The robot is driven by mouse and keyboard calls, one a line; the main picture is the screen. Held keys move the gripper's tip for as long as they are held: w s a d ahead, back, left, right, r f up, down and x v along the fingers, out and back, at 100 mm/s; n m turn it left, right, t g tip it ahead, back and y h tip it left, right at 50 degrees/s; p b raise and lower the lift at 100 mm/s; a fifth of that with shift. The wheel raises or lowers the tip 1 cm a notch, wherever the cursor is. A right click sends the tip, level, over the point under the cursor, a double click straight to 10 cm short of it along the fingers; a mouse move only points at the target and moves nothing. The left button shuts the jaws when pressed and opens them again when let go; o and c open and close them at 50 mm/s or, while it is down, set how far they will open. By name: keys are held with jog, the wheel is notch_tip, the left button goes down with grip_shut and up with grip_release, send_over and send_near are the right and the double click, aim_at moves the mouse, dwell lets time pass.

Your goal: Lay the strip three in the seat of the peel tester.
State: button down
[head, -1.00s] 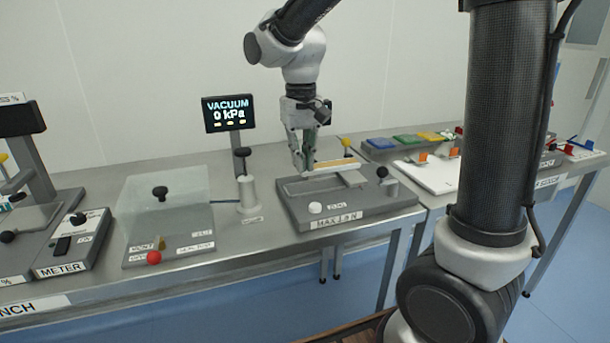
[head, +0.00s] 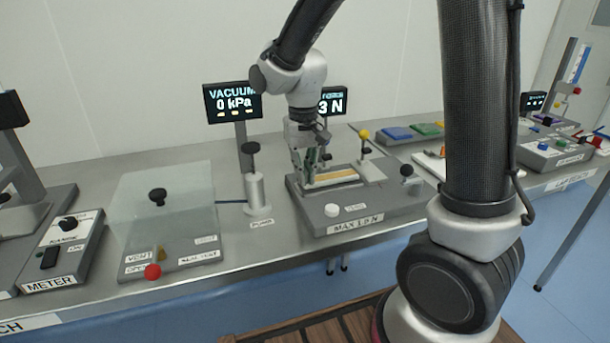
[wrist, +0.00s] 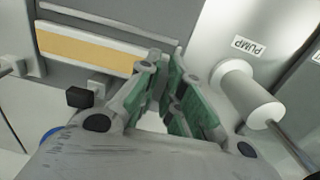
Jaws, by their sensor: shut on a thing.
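The peel tester (head: 365,212) is a grey block labelled "MAX 1.0 N" on the bench, with a white button on its front. Strip three (head: 338,177), pale with a yellow-orange band, lies lengthwise over the tester's seat area. I cannot tell whether it rests fully in the seat. My gripper (head: 308,180) is shut on the left end of the strip, low over the tester. In the wrist view the strip (wrist: 85,47) runs to my green-padded fingertips (wrist: 160,72); the fingers hide the held end.
The pump post (head: 257,193) stands just left of the tester, with a clear vacuum box (head: 165,215) farther left. A yellow-knobbed post (head: 365,147) and a dark-knobbed post (head: 408,178) stand at the tester's right. Coloured pads (head: 398,133) lie behind right.

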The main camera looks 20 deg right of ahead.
jog(key=shift+f, duration=0.5)
jog(key=c, duration=1.6)
grip_release()
jog(key=shift+f, duration=0.1)
jog(key=shift+o, duration=0.2)
